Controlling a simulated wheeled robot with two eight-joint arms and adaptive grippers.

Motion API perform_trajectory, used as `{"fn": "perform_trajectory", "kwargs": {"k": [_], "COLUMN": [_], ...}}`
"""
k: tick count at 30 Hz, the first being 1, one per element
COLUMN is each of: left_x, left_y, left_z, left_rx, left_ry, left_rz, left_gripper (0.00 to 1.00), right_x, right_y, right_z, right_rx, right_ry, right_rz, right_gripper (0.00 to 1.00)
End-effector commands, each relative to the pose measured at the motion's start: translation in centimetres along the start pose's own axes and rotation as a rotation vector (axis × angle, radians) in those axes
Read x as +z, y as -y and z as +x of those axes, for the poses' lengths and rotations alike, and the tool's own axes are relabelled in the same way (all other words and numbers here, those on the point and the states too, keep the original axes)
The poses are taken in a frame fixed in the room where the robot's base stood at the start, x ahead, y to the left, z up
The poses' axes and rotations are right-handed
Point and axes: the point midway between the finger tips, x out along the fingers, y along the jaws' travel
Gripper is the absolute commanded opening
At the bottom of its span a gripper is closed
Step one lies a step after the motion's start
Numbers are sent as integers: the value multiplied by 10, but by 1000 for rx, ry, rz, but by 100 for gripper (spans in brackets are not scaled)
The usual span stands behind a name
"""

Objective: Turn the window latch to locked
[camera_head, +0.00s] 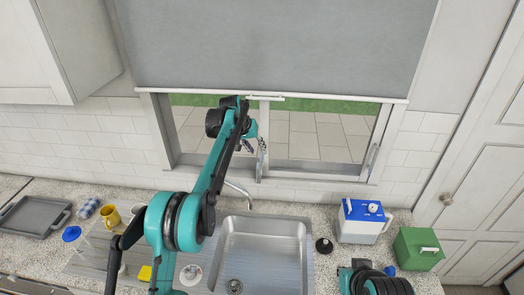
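The window (318,137) is behind the sink, with a grey blind pulled partly down over it. A small grey latch (262,146) sits on the window's middle upright. My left arm reaches up over the sink, and my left gripper (254,143) is at the middle upright, right by the latch. The fingers are small and overlap the latch, so I cannot tell whether they touch it or how far apart they are. Another slim handle (372,158) is on the window's right frame. Part of my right arm shows at the bottom right; its gripper is out of view.
The sink (262,248) lies below the window. A blue-and-white box (362,220) and a green box (418,249) stand on the counter at right. A yellow mug (111,217) and a grey tray (34,216) are at left. A faucet (238,190) rises behind the sink.

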Motion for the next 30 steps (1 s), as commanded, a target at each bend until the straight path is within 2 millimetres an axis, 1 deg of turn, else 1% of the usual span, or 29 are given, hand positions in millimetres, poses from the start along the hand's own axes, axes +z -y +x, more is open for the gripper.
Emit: {"fn": "perform_trajectory", "kwargs": {"k": [5,9,12,15,18,25,26,27,29,30], "left_x": [0,0,0,0,0,0,0,0,0,0], "left_y": [0,0,-1,0,0,0,0,0,0,0], "left_z": [25,48,62,71,75,76,76,76,76,76], "left_rx": [1,0,0,0,0,0,0,0,0,0], "left_ry": [1,0,0,0,0,0,0,0,0,0], "left_rz": [0,0,0,0,0,0,0,0,0,0], "left_gripper": [33,33,33,33,33,33,28,18,2,0], "right_x": [-2,-5,-7,-8,-8,-8,-8,-8,-8,-8], "right_y": [0,0,0,0,0,0,0,0,0,0], "right_z": [-3,-7,-9,-11,-11,-11,-11,-11,-11,-11], "right_rx": [0,0,0,0,0,0,0,0,0,0], "right_ry": [0,0,0,0,0,0,0,0,0,0], "right_rz": [0,0,0,0,0,0,0,0,0,0], "right_gripper": [0,0,0,0,0,0,0,0,0,0]}}
